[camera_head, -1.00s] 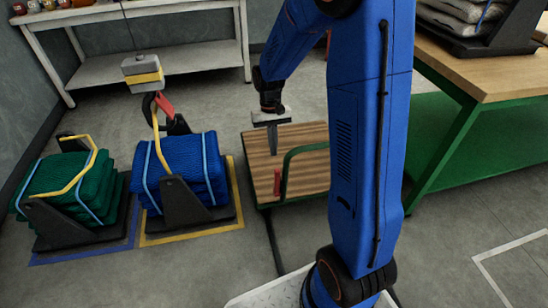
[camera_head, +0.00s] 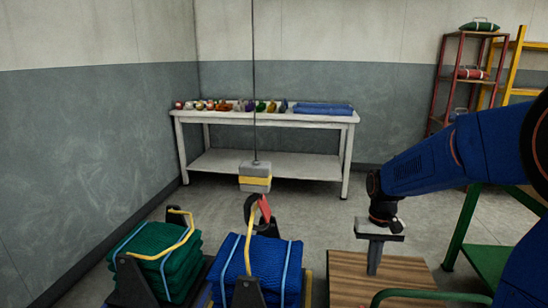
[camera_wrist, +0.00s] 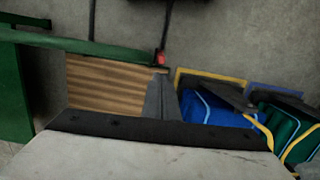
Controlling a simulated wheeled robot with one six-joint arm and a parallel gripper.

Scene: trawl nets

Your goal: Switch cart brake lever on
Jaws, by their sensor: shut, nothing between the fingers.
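The cart has a brown slatted wooden deck (camera_head: 350,287) and a green tube handle (camera_head: 430,296); the deck also shows in the wrist view (camera_wrist: 105,85). The brake lever, a short piece with a red grip (camera_wrist: 161,58), shows in the wrist view beside the cart's deck edge.
Blue netting (camera_head: 262,262) and green netting (camera_head: 165,255) sit in dark cradles left of the cart. A grey-yellow block (camera_head: 255,178) hangs on a cable above the blue netting. A white bench (camera_head: 330,117) stands at the back; a green-framed table (camera_head: 462,225) is at right.

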